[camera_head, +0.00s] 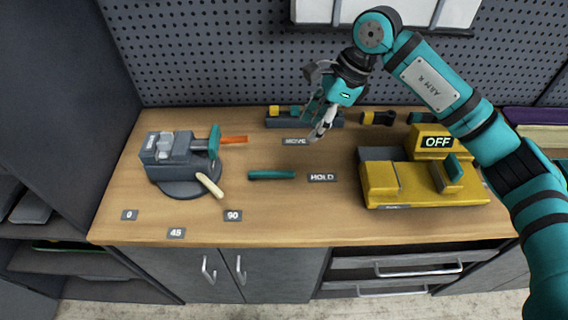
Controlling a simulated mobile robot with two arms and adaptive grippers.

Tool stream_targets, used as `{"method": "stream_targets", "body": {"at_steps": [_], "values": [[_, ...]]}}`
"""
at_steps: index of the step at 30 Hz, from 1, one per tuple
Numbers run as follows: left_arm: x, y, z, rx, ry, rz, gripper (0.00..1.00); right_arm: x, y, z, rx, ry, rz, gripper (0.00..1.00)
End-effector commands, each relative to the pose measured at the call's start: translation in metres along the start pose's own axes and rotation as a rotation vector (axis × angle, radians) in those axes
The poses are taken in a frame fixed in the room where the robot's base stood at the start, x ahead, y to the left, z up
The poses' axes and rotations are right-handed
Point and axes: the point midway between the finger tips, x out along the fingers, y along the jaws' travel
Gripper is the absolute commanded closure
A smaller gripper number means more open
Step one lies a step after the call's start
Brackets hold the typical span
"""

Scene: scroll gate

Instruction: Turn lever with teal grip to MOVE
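The teal grip (272,174) is a short bar low over the wooden bench, pointing right, with its right end beside the HOLD label (322,177). The MOVE label (296,141) lies farther back, behind and right of the grip. My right gripper (314,127) is above the back of the bench, next to the MOVE label, fingers pointing down and left. Its fingers look parted and nothing shows between them. It is apart from the teal grip. The lever's pivot is hard to make out. My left gripper is out of view.
A grey vise-like device (172,158) with orange and cream handles stands on the left, near labels 0, 45 and 90. A yellow machine (420,185) with an OFF display stands on the right. A pegboard (215,50) rises behind. The front middle of the bench is clear.

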Motion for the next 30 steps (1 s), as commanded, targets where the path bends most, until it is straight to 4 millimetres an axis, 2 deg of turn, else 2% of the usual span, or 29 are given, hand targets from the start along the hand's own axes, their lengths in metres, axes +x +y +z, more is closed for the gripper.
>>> {"method": "stream_targets", "body": {"at_steps": [18,24,30], "values": [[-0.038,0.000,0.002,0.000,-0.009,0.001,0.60,0.127,0.003,0.004,0.003,-0.006,0.008,0.62],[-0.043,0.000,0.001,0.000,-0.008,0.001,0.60,0.154,0.002,0.003,0.003,-0.006,0.005,0.62],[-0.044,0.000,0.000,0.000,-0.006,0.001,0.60,0.164,0.002,0.003,0.000,-0.007,0.002,0.62]]}}
